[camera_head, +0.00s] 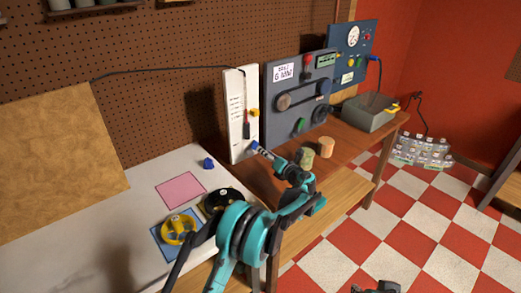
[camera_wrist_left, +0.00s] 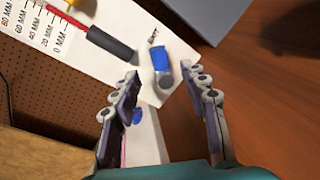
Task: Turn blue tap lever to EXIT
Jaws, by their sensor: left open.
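The blue tap lever (camera_wrist_left: 161,57) with a grey round end shows in the left wrist view, at the lower end of a white board (camera_wrist_left: 115,65). In the head view the lever (camera_head: 255,146) is at the board's lower right edge. My left gripper (camera_wrist_left: 160,74) is open, its fingers on either side of the lever's grey end, with gaps on both sides. In the head view this gripper (camera_head: 281,158) is just right of the lever. A dark part at the bottom edge, perhaps my right gripper (camera_head: 376,287), is cut off.
The board (camera_head: 237,110) carries a millimetre scale, a yellow part and a black-handled probe (camera_wrist_left: 110,43). A grey panel (camera_head: 300,85) with knobs stands right of it. A blue knob (camera_head: 208,163) lies on the white table.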

